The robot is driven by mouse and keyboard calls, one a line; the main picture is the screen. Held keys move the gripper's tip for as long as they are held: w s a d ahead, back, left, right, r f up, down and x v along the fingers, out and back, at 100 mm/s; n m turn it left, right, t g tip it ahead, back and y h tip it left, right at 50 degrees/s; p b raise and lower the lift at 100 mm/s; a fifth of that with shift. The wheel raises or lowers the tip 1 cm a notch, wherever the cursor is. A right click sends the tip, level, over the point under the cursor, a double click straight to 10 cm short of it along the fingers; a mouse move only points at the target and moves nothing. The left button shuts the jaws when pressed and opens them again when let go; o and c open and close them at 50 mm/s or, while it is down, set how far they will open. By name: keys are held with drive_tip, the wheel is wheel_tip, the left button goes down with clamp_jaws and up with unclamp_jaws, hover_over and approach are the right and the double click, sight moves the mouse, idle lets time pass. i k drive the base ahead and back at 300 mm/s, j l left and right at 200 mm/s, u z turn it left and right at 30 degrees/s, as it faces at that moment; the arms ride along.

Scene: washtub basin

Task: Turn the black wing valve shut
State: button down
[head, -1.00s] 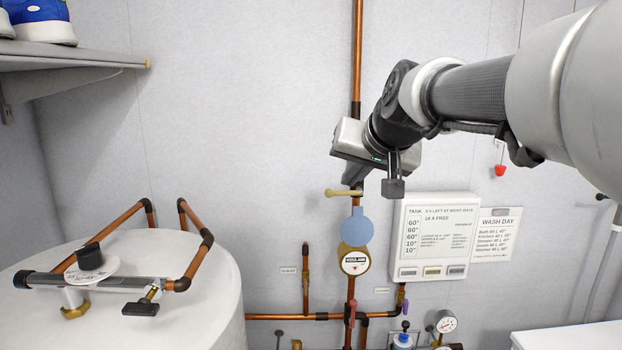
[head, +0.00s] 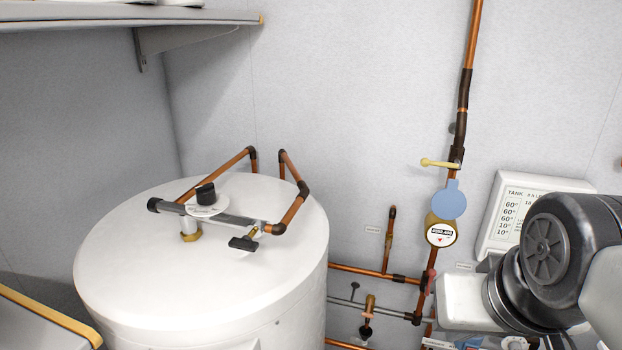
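A black wing handle (head: 243,244) sits on a short brass stem at the right end of the grey pipe on top of the white tank. Its flat bar lies roughly level. A black knob (head: 205,194) stands on a white disc on the same grey pipe, to the left of the wing handle.
The white tank (head: 120,262) stands at the left under a grey shelf (head: 140,20). Bent copper pipes (head: 292,210) rise behind its fittings. On the wall are a yellow lever (head: 440,163), a round meter (head: 441,232) with a blue lid, and a white panel (head: 510,205). Space above the tank is clear.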

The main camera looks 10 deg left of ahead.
sight(245, 243)
drive_tip(key=j+u, duration=0.1)
drive_tip(key=u, duration=0.3)
drive_tip(key=j+u, duration=0.15)
drive_tip(key=u, duration=0.25)
drive_tip(key=j+u, duration=0.1)
drive_tip(key=u, duration=0.3)
drive_tip(key=l+u, duration=0.25)
drive_tip(key=u, duration=0.15)
